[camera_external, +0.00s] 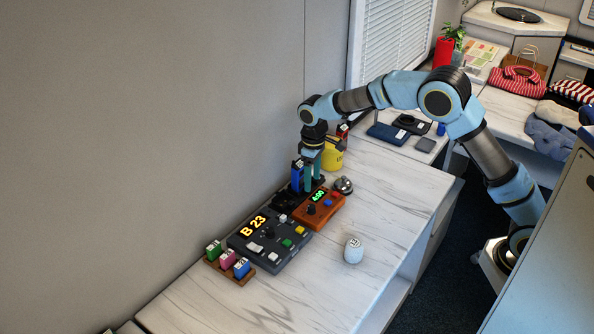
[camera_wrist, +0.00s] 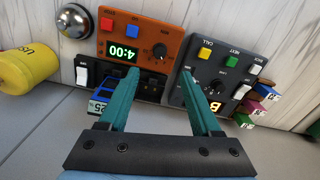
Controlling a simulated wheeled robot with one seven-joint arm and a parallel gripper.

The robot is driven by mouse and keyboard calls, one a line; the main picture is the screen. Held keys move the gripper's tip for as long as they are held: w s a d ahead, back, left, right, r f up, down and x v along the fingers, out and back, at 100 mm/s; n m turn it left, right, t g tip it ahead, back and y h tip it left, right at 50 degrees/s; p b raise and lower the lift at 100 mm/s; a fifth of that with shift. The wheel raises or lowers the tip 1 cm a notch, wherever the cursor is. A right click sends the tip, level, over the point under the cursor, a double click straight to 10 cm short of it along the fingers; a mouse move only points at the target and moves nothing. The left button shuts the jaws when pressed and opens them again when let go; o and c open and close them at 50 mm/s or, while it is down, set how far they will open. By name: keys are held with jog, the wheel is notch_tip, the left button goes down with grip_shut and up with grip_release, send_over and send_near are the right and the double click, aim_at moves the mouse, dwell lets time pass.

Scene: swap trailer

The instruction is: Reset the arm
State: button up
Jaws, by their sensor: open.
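My gripper (camera_external: 313,188) is open, with its two teal fingers pointing down over the counter; it also shows in the wrist view (camera_wrist: 157,75). A blue numbered block (camera_external: 297,176) stands in a black holder (camera_external: 284,201), just left of the fingers. In the wrist view the blue block (camera_wrist: 103,104) is partly hidden behind the left finger. My arm reaches across the counter from the right.
Near the gripper are an orange timer box (camera_external: 318,211), a bell (camera_external: 343,185), a yellow cup (camera_external: 332,155) and a dark display console (camera_external: 270,240). A brown rack (camera_external: 231,270) holds coloured blocks. A white roll (camera_external: 353,250) stands on the counter. The front right counter is clear.

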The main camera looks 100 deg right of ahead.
jog(key=s+a+r+n, duration=0.2)
jog(key=a+n, duration=0.1)
jog(key=a, duration=1.7)
jog(key=s+a+f+n+t, duration=0.1)
jog(key=s+a+f+n, duration=0.1)
jog(key=s+a, duration=1.2)
jog(key=a, duration=0.3)
jog(key=shift+s+a+f+n+t, duration=0.2)
jog(key=shift+n+t, duration=0.1)
jog(key=shift+n, duration=0.1)
jog(key=shift+w, duration=0.1)
